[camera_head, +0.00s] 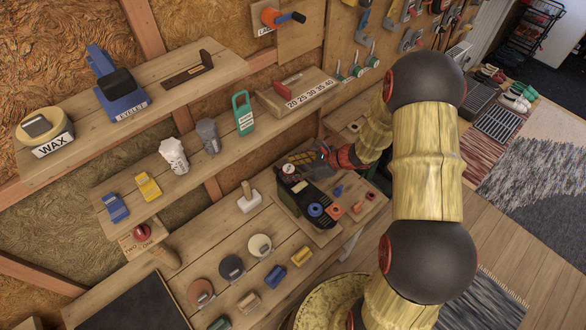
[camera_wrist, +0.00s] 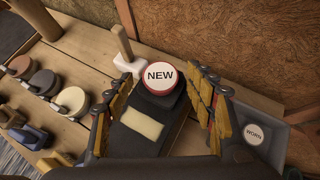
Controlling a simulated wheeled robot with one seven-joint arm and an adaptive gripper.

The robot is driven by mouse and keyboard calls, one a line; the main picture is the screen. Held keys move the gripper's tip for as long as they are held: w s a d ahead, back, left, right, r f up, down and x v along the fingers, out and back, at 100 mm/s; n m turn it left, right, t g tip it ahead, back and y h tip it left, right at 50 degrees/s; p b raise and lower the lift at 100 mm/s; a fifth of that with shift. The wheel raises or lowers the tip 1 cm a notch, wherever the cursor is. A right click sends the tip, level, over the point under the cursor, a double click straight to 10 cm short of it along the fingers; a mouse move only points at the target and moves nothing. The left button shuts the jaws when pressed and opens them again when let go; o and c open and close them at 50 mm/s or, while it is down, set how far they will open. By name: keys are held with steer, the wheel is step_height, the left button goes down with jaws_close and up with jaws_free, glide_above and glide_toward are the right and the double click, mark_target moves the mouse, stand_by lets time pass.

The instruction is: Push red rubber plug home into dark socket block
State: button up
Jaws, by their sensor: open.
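The red rubber plug shows in the wrist view (camera_wrist: 160,76) as a white disc marked NEW with a red rim. It stands at the far end of the dark socket block (camera_wrist: 172,112), which bears a pale label. In the head view the plug (camera_head: 289,168) is at the back end of the block (camera_head: 292,203). How deep the plug sits cannot be told. My gripper (camera_wrist: 163,90) is open, its fingers on either side of the block and plug, apparently not touching the plug. In the head view my gripper (camera_head: 318,158) is just right of the plug, partly hidden.
A grey tray (camera_wrist: 274,128) with a disc marked WORN (camera_wrist: 254,134) lies right of the block. A wooden-handled white tool (camera_head: 249,199) stands close to its left. Shelves rise behind.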

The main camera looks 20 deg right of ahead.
steer(key=v, duration=1.1)
steer(key=shift+s+d+r, duration=0.15)
steer(key=shift+s+r, duration=0.05)
steer(key=shift+r, duration=0.1)
stand_by(0.3)
steer(key=s+a+r+n+g+h, duration=0.2)
steer(key=s+r+n+g, duration=0.1)
steer(key=s+n, duration=0.4)
steer(key=s+a+r+n+g+h, duration=0.1)
steer(key=s+r+n+g, duration=0.15)
steer(key=s+n, duration=0.5)
steer(key=s+a+r+n+t+h, duration=0.2)
steer(key=r+n, duration=0.3)
steer(key=r, duration=0.4)
steer(key=s+a+r+n+t+h+b, duration=0.1)
steer(key=s+a+r+n+t+h, duration=0.2)
steer(key=r, duration=0.6)
steer(key=s+n, duration=0.2)
steer(key=n, duration=0.1)
steer(key=shift+a, duration=0.4)
steer(key=shift+r, duration=0.1)
